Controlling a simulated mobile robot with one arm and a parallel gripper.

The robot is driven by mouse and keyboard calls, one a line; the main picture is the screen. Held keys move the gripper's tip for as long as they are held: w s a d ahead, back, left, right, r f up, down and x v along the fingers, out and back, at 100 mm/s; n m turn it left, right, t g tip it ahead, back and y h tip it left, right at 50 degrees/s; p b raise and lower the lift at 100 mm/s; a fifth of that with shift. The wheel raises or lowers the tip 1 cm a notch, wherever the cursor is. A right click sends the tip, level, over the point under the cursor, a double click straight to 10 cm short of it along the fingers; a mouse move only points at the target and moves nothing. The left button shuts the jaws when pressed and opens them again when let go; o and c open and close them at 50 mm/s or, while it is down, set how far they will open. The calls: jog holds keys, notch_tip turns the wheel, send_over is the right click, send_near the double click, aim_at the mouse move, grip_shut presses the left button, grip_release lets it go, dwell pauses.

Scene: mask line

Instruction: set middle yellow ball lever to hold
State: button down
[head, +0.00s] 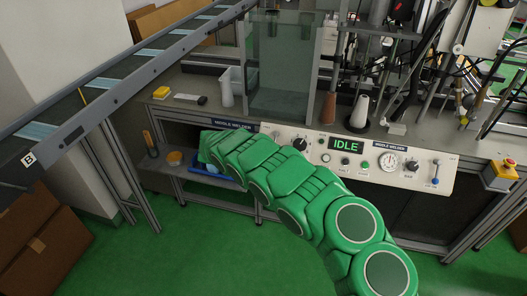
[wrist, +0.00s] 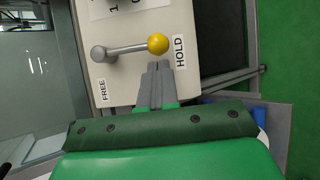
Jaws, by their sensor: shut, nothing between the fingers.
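The yellow ball lever (wrist: 157,44) is on a pale panel in the wrist view. Its grey arm runs from a pivot at the left to the yellow ball at the right. The ball is beside the HOLD label (wrist: 180,52); the FREE label (wrist: 102,90) is below the pivot. My gripper (wrist: 158,66) is shut and empty, its fingertips just below the ball in the picture; I cannot tell whether they touch it. In the head view I cannot make out this lever; my green arm covers the bench's lower front left of the control panel.
The control panel (head: 322,158) has an IDLE display (head: 346,146), knobs, a gauge and a blue-ended lever (head: 435,180). A yellow emergency-stop box (head: 500,174) is at the right. A conveyor (head: 110,88) runs along the left. Green floor (head: 110,260) is clear in front.

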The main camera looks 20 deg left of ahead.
jog(key=w+a+v, duration=0.1)
jog(key=v, duration=1.1)
jog(key=shift+a+f, duration=0.15)
jog(key=shift+a, duration=0.3)
